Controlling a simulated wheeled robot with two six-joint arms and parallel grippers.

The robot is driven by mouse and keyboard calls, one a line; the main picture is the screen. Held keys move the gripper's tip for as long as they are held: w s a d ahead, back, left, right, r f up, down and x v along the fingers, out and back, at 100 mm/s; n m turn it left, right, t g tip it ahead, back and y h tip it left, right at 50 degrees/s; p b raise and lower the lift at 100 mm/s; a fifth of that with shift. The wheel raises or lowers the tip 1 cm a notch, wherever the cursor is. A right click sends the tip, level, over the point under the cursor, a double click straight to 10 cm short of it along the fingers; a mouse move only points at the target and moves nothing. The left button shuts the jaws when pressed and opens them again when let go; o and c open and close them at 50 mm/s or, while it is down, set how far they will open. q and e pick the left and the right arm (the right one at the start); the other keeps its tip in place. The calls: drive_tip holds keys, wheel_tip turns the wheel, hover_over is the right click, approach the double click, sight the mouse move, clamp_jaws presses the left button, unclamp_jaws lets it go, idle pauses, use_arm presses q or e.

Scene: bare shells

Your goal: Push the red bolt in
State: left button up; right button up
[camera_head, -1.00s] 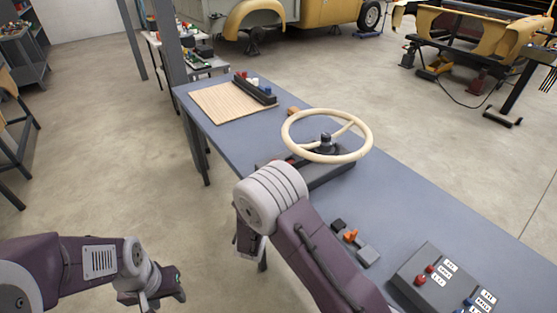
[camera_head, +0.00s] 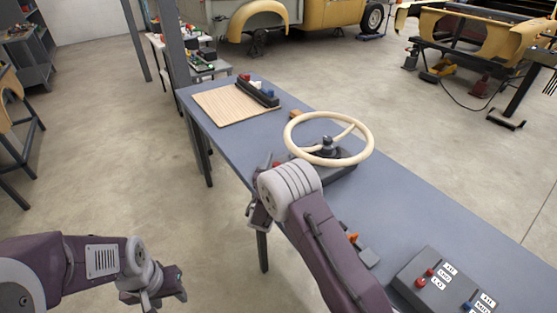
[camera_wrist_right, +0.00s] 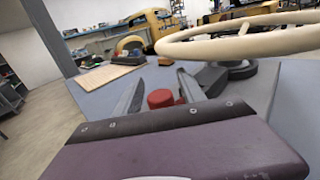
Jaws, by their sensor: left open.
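The red bolt (camera_wrist_right: 160,98) shows in the right wrist view as a short red cylinder with a rounded face. It appears between the two fingers of my right gripper (camera_wrist_right: 162,88), with a gap on each side. The fingers are apart. In the head view a small red spot, the bolt (camera_head: 277,164), shows at the left end of the dark base (camera_head: 340,172) under the steering wheel (camera_head: 372,140). My right gripper there is mostly hidden behind its own wrist. My left gripper (camera_head: 176,291) is open and empty, low over the floor left of the bench.
The cream steering wheel rim overhangs the base. An orange-topped switch (camera_head: 353,238) and a control box (camera_head: 415,272) with red and blue buttons sit near the front right. A slatted wooden mat (camera_head: 228,105) lies at the far end.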

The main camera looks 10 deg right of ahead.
clamp_jaws()
idle(1.2)
